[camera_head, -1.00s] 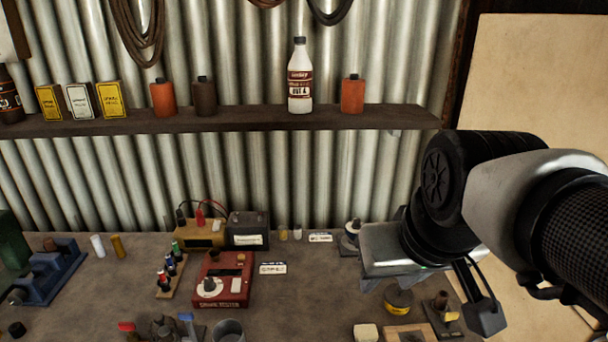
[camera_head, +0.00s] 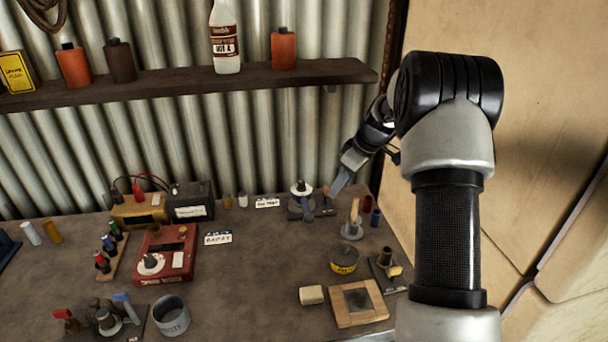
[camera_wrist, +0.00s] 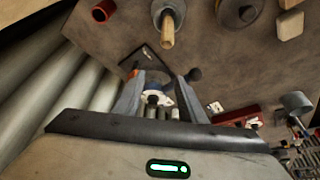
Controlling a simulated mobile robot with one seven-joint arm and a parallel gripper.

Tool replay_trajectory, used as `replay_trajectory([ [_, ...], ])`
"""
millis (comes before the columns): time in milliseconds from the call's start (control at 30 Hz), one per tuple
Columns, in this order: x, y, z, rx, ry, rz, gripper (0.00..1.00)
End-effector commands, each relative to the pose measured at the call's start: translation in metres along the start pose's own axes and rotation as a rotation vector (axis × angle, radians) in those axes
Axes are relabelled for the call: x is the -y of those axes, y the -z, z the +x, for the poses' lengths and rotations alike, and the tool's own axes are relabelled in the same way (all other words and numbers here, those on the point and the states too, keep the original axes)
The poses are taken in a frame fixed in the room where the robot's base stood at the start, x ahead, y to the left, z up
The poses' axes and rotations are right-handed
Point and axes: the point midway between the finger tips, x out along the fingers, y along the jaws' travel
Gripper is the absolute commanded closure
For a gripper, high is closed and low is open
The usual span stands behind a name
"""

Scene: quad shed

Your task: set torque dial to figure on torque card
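A small grey device with a white round dial (camera_head: 301,187) and dark knob stands at the back of the bench. A white card (camera_head: 267,203) with print too small to read lies left of it. A red box (camera_head: 165,254) has another white dial, with a second unreadable card (camera_head: 218,238) at its right. I cannot tell by label which pair is the torque one. My gripper (camera_head: 335,190) is just right of the grey device. In the wrist view my gripper (camera_wrist: 163,75) is open, its fingers apart, with the white dial (camera_wrist: 157,88) seen between them, partly hidden.
A wooden-handled tool on a round base (camera_head: 352,228), a yellow tin (camera_head: 343,259) and a wooden frame (camera_head: 357,303) stand right of centre. A dark battery (camera_head: 191,201) is at the back left. A shelf (camera_head: 190,82) runs above. The bench centre is clear.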

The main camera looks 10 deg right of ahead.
Motion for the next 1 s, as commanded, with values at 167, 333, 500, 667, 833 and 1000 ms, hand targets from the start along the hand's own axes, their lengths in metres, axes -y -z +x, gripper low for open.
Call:
replay_trajectory([
  [167,-0.006,0.002,0.012,-0.005,0.005,-0.016,0.63],
  [333,-0.005,0.024,0.02,-0.003,0.007,-0.019,0.63],
  [500,-0.004,0.058,0.034,-0.003,0.006,-0.019,0.63],
  [667,-0.004,0.09,0.047,-0.003,0.005,-0.018,0.63],
  [833,-0.003,0.108,0.064,-0.001,0.007,-0.013,0.63],
  [1000,-0.004,0.108,0.08,-0.003,0.005,-0.014,0.63],
])
